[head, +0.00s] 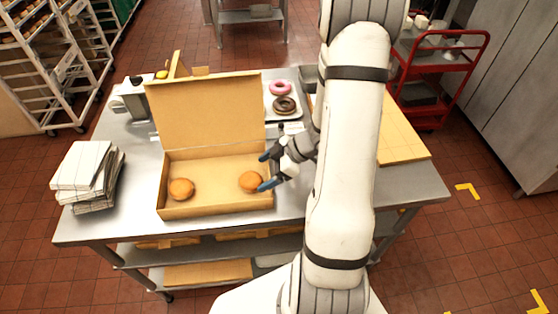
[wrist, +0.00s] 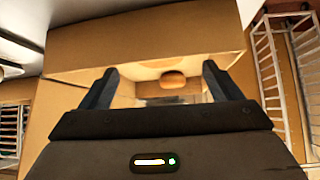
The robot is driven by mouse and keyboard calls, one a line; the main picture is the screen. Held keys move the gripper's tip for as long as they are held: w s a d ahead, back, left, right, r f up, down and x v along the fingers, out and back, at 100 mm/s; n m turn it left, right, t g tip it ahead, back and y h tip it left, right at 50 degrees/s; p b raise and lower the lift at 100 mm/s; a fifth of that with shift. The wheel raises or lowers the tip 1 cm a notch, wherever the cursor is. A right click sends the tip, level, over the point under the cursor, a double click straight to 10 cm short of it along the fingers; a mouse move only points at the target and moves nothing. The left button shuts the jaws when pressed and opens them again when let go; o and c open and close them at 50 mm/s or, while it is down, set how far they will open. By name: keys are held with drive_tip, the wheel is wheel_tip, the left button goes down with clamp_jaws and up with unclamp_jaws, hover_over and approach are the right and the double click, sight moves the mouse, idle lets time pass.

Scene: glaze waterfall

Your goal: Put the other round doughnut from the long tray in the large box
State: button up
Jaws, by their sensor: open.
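The large box (head: 215,208) stands open on the steel table with its lid up. One round doughnut (head: 181,189) lies in its left part. Another round doughnut (head: 252,181) lies in its right part, right by my fingertips. My gripper (head: 265,172) is open at the box's right side, reaching in from the right. In the wrist view a round doughnut (wrist: 173,79) shows between the open fingers (wrist: 160,85); I cannot tell which one. The long tray (head: 297,114) behind the box holds a pink ring doughnut (head: 280,88) and a dark ring doughnut (head: 284,105). My arm hides part of the tray's surroundings.
A wooden board (head: 402,140) lies on the right. The raised lid (head: 205,112) stands between the box's inside and the tray. A red cart (head: 432,75) stands behind on the right.

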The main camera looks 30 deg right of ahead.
drive_tip(key=w+d+r+m+t+h, duration=0.2)
drive_tip(key=d+r+h, duration=0.15)
drive_tip(key=r, duration=0.35)
drive_tip(key=w+d+r+m+t+h, duration=0.2)
drive_tip(key=r+m+h, duration=0.15)
drive_tip(key=r, duration=0.35)
drive_tip(key=w+d+r+m+t+h, duration=0.2)
drive_tip(key=d+r+h, duration=0.15)
drive_tip(key=r, duration=0.35)
drive_tip(key=s+a+r+m+g+y, duration=0.1)
drive_tip(key=s+a+m+g, duration=0.1)
drive_tip(key=s+a, duration=0.5)
drive_tip(key=s+a+r+m+g+y, duration=0.1)
drive_tip(key=s+a+r+m+g, duration=0.1)
drive_tip(key=s+a, duration=0.5)
drive_tip(key=s+m+g, duration=0.1)
drive_tip(key=s, duration=0.4)
drive_tip(key=shift+s+a+m, duration=0.2)
drive_tip(key=shift+s+m, duration=0.1)
drive_tip(key=shift+m, duration=0.05)
wheel_tip(320, 180, down, 7)
drive_tip(key=g+b, duration=0.1)
drive_tip(key=b, duration=0.5)
drive_tip(key=shift+w+f, duration=0.15)
drive_tip(key=shift+w, duration=0.1)
